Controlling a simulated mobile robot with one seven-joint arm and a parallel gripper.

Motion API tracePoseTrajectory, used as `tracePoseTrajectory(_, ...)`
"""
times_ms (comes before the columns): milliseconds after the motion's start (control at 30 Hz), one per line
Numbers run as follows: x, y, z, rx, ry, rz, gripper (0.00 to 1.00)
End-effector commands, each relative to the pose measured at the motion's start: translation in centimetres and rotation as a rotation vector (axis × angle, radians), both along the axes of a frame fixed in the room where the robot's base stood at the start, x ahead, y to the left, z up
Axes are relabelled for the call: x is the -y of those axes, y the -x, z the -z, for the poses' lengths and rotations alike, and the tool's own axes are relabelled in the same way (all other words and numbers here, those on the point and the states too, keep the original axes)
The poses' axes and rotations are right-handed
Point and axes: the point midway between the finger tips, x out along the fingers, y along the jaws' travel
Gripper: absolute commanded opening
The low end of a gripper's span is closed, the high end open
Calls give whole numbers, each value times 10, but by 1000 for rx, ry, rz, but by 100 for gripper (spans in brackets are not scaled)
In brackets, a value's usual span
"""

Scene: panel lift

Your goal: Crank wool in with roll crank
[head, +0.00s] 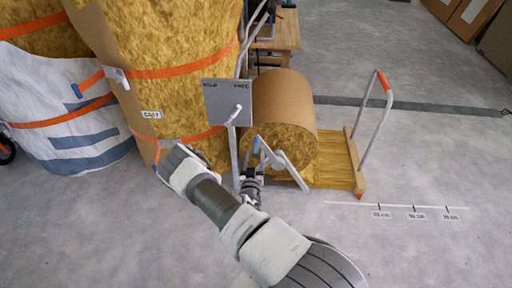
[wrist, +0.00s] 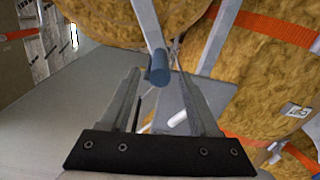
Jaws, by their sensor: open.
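The wool roll (head: 285,100) is a brown-wrapped cylinder of yellow wool lying on its side, with a flat strip of wool (head: 335,160) running out to the right. The roll crank (head: 291,172) is a pale bar at its near end, with a blue handle (head: 256,146). My gripper (head: 252,173) is open just below that handle in the head view. In the wrist view the blue handle (wrist: 159,68) shows at the fingertips, between the two open fingers (wrist: 160,80). I cannot tell whether they touch it.
A grey panel (head: 226,90) with a white lever stands left of the roll. Large strapped wool rolls (head: 165,70) crowd the left. A frame with a red-gripped handle (head: 384,80) stands at the strip's right end. A floor scale (head: 414,207) lies right; floor there is clear.

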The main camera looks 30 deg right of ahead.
Motion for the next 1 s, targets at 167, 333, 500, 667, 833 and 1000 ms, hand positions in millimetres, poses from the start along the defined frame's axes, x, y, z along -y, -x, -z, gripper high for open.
tracePoseTrajectory(167, 19, -31, 3, 2, 0, 0, 62)
tracePoseTrajectory(333, 31, -51, 2, 1, 0, 1, 62)
tracePoseTrajectory(500, 36, -59, 0, 0, 0, -1, 62)
tracePoseTrajectory(667, 37, -60, 0, -1, -1, -1, 62)
tracePoseTrajectory(833, 37, -60, 0, 0, 0, -1, 51)
tracePoseTrajectory(1000, 37, -60, 0, 0, 0, -1, 20)
